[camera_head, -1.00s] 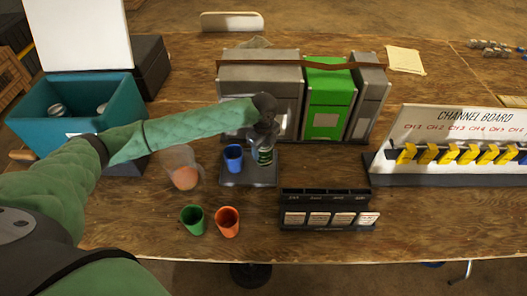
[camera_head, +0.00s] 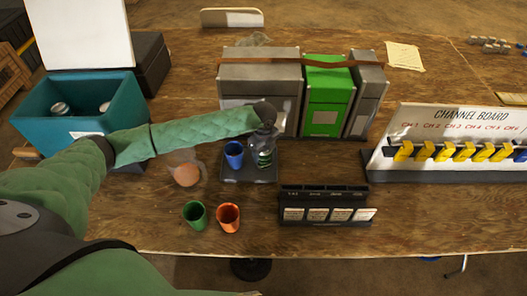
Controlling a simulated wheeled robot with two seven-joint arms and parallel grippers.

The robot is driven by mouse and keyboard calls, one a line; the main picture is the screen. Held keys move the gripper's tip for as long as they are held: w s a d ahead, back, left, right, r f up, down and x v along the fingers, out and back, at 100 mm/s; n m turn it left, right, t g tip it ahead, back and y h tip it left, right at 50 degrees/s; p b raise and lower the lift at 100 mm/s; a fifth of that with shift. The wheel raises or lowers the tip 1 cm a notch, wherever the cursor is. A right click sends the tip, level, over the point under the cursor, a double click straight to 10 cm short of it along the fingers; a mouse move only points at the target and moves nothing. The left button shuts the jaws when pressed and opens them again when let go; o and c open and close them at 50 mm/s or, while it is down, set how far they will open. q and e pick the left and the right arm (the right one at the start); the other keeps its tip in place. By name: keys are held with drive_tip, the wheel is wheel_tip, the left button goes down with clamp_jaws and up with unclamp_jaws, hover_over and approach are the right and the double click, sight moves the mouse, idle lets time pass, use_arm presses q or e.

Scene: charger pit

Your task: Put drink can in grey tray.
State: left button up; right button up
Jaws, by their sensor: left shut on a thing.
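The grey tray (camera_head: 233,178) lies on the wooden table in the middle of the head view, with a blue cup (camera_head: 233,155) standing on its left part. My left gripper (camera_head: 264,146) reaches in from the left and points down over the tray's right part. It is shut on a dark green drink can (camera_head: 265,159), which is upright and partly hidden by the gripper. The can is at or just above the tray surface; I cannot tell whether it touches. My right gripper is not in view.
A teal bin (camera_head: 45,128) with cans inside stands at the left. Grey and green boxes (camera_head: 325,97) stand behind the tray. A clear jug (camera_head: 184,170), green cup (camera_head: 194,215), orange cup (camera_head: 228,217), card rack (camera_head: 325,200) and channel board (camera_head: 450,145) surround it.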

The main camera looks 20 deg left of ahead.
use_arm(q)
drive_tip(key=o, duration=1.2)
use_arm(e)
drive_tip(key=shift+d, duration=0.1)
use_arm(q)
drive_tip(key=shift+r, duration=0.5)
wheel_tip(320, 180, up, 3)
drive_tip(key=shift+f+b, duration=0.1)
drive_tip(key=shift+b, duration=0.7)
wheel_tip(320, 180, up, 7)
drive_tip(key=shift+b, duration=1)
drive_tip(key=shift+r, duration=0.7)
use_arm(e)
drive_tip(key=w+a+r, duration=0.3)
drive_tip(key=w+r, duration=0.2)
